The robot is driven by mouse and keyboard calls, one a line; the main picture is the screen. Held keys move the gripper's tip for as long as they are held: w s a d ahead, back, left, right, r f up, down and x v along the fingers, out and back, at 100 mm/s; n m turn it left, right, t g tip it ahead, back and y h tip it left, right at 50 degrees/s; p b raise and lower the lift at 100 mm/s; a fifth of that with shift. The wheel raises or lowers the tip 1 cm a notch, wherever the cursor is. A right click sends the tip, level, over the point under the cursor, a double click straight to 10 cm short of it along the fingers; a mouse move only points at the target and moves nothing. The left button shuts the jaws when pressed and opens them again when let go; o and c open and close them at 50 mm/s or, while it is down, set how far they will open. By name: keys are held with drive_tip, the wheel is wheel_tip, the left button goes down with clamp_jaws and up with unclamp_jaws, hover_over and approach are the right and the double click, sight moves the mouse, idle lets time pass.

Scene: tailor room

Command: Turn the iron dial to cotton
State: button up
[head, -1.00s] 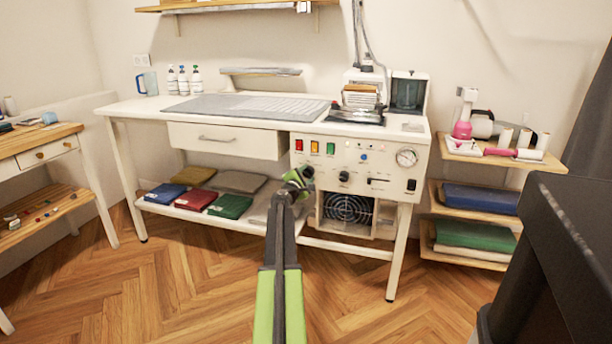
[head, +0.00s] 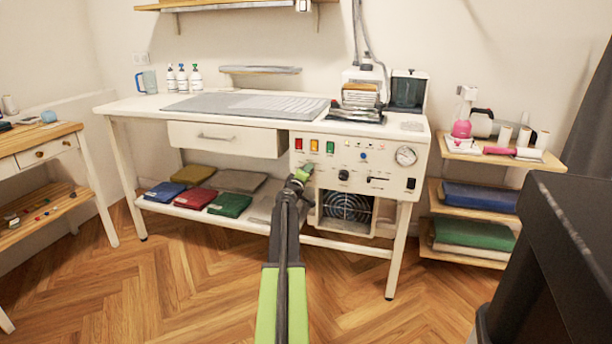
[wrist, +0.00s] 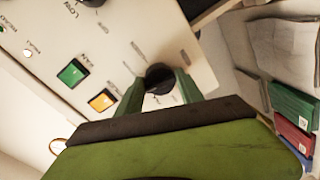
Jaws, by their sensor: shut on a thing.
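My gripper (head: 302,172) is at the left part of the white control panel (head: 385,162) under the ironing table. In the wrist view its two green fingers (wrist: 160,88) are closed on either side of a round black dial (wrist: 160,78), gripping it. My gripper covers this dial in the head view. I cannot read the dial's setting or any "cotton" mark. A second black dial (head: 343,175) sits to the right on the panel. In the wrist view part of a dial (wrist: 93,3) shows at the top edge beside the word LOW.
Red (head: 299,144), orange (head: 314,146) and green (head: 330,148) buttons sit above my gripper. A pressure gauge (head: 405,155) is at the panel's right. A fan grille (head: 348,207) is below. Folded cloths lie on the lower shelf (head: 262,214). The floor in front is clear.

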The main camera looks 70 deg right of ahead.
drive_tip(key=m, duration=0.6)
drive_tip(key=shift+t+b, duration=0.3)
drive_tip(key=shift+s, duration=0.1)
idle(0.4)
drive_tip(key=o, duration=1.3)
drive_tip(key=shift+o, duration=0.2)
drive_tip(key=s+a, duration=0.2)
drive_tip(key=a, duration=1.5)
drive_tip(key=shift+a+r+p, duration=0.15)
drive_tip(key=shift+r+p, duration=0.25)
drive_tip(key=shift+r, duration=0.05)
